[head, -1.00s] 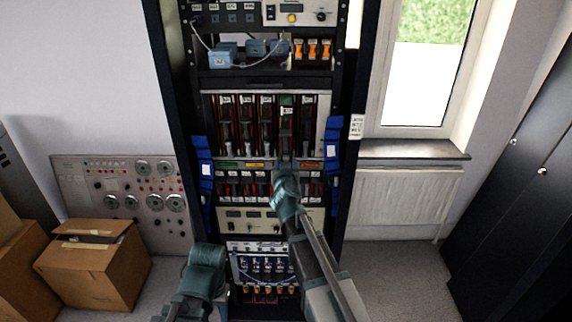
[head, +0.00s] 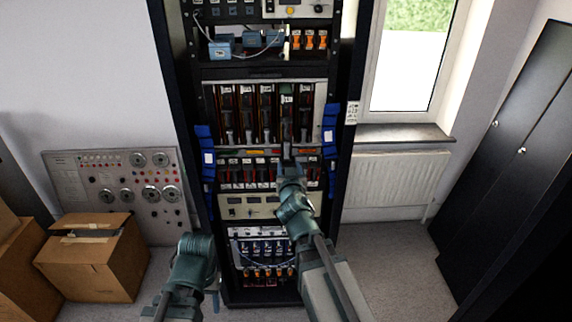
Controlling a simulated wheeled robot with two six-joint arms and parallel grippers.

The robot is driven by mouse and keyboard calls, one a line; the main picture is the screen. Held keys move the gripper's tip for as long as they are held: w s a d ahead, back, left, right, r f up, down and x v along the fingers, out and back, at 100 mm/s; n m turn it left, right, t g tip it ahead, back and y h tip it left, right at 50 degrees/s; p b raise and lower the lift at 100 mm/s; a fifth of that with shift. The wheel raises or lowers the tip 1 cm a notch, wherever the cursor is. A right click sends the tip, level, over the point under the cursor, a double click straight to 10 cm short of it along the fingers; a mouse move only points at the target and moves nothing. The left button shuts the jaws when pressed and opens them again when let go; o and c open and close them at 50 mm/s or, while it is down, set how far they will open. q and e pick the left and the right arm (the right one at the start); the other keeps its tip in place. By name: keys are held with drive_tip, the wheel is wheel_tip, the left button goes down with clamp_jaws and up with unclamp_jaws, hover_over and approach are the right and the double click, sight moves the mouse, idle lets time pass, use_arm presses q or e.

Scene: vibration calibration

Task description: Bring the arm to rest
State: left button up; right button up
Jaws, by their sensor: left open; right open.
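My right arm reaches up from the bottom of the head view. Its teal wrist (head: 291,187) leads to the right gripper (head: 287,151), whose narrow fingers point at the rack. The fingers are open and overlap the lower end of a dark module with a green top (head: 286,101) in the upper row. I cannot tell whether they touch it. My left arm shows as a bent teal joint (head: 193,260) at the lower left, in front of the rack's left foot. Its gripper is hidden or out of frame.
The black equipment rack (head: 341,120) fills the middle, with blue holders (head: 329,142) on its sides. A grey control panel (head: 75,180) and cardboard boxes (head: 95,265) stand left. A radiator (head: 395,180) and dark cabinet (head: 500,170) are right. Floor between is clear.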

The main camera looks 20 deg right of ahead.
idle(0.4)
drive_tip(key=s+a+f+n+g+b, duration=0.1)
drive_tip(key=s+a+f+g+b, duration=0.35)
drive_tip(key=f, duration=0.55)
drive_tip(key=s+a+f+n+g+b, duration=0.1)
drive_tip(key=s+a+f+g+b, duration=0.3)
drive_tip(key=f, duration=0.6)
drive_tip(key=s+a+f+n+g+y+b, duration=0.1)
drive_tip(key=s+a+f+n+g, duration=0.1)
drive_tip(key=s, duration=0.6)
drive_tip(key=s+a+f+n+g+y+b, duration=0.2)
drive_tip(key=s+a+f+g, duration=0.3)
drive_tip(key=s+a+f, duration=0.2)
drive_tip(key=shift+s+a+f+n, duration=0.2)
drive_tip(key=shift+s+a+n, duration=0.35)
drive_tip(key=shift+s, duration=0.6)
